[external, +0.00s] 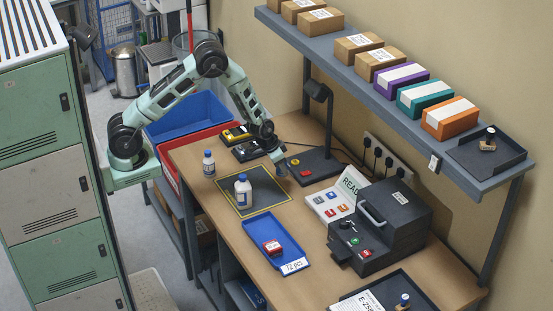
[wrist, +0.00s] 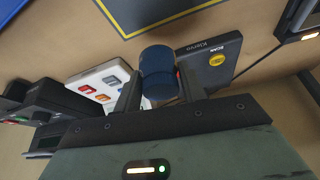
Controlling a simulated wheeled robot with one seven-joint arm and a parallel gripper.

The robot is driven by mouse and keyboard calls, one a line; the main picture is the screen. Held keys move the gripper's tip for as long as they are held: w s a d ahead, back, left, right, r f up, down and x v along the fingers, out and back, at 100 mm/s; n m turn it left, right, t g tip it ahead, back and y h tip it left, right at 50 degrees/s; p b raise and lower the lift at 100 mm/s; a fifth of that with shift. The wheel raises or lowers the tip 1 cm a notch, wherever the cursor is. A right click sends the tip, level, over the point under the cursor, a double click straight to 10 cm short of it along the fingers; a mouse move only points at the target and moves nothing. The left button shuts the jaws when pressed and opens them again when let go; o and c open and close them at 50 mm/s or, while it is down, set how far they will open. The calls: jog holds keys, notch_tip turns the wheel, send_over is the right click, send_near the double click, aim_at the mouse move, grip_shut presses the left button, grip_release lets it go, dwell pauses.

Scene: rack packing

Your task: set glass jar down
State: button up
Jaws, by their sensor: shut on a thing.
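My gripper (external: 280,164) is low over the table's back part, just right of the dark mat with a yellow border (external: 267,201). In the wrist view my gripper (wrist: 154,88) is shut on the glass jar (wrist: 158,66), of which a dark blue, round part shows between the fingers. The jar's glass body cannot be made out. In the external view it is a small bluish shape (external: 281,171) under the fingers, and I cannot tell whether it touches the table. The mat's edge (wrist: 150,14) also shows in the wrist view.
A white bottle (external: 243,191) stands on the mat and a small blue-capped bottle (external: 209,166) left of it. A black scanner stand (external: 315,167) is close right of my gripper. A button panel (external: 328,205), a blue tray (external: 264,236) and a black machine (external: 385,225) lie nearer.

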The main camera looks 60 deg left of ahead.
notch_tip(320, 180, down, 7)
jog(key=shift+f+p, duration=0.1)
jog(key=shift+p, duration=0.95)
jog(key=shift+f, duration=0.45)
jog(key=shift+f, duration=0.2)
jog(key=o, duration=1.1)
jog(key=shift+c, duration=0.2)
jog(key=shift+r, duration=0.1)
